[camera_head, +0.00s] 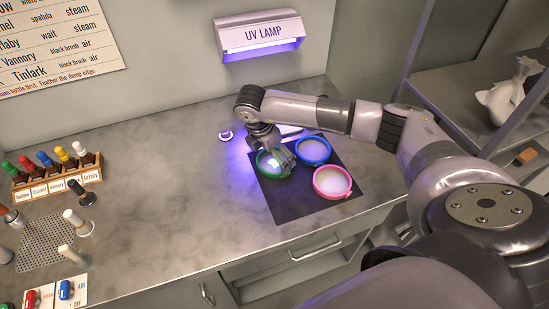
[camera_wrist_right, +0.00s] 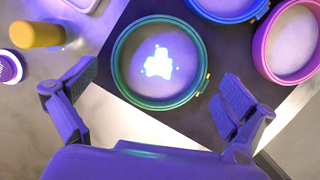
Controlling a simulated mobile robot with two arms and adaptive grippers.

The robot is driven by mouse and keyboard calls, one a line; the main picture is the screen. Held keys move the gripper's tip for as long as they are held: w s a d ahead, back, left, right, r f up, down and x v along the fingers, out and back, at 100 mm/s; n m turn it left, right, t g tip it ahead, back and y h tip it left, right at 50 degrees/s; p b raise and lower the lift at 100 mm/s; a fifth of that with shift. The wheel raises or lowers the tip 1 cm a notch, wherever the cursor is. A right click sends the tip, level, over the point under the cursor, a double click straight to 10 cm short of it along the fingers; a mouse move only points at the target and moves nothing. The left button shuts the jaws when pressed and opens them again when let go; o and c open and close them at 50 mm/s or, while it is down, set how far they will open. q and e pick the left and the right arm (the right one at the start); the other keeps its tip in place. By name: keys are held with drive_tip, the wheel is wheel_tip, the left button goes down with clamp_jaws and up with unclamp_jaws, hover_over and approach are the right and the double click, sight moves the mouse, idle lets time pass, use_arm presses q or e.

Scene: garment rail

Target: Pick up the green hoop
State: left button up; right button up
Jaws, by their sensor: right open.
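The green hoop (camera_head: 262,172) lies on the black mat under the UV lamp, partly hidden by my right gripper (camera_head: 278,160) in the head view. In the right wrist view the green hoop (camera_wrist_right: 117,68) is fully round, with pale fabric inside and a bright glowing patch at its middle. My right gripper also shows there (camera_wrist_right: 150,100), with its fingers wide apart on the near left and near right of the hoop. My left gripper is in neither view.
A blue hoop (camera_head: 328,151) and a pink hoop (camera_head: 348,188) lie close on the right of the black mat (camera_head: 285,207). The UV lamp (camera_head: 260,38) hangs on the wall behind. A bottle rack (camera_head: 87,177) stands at left. Bare counter (camera_head: 165,200) lies between.

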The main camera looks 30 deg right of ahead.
drive_tip(key=shift+x, duration=1)
drive_tip(key=c, duration=0.9)
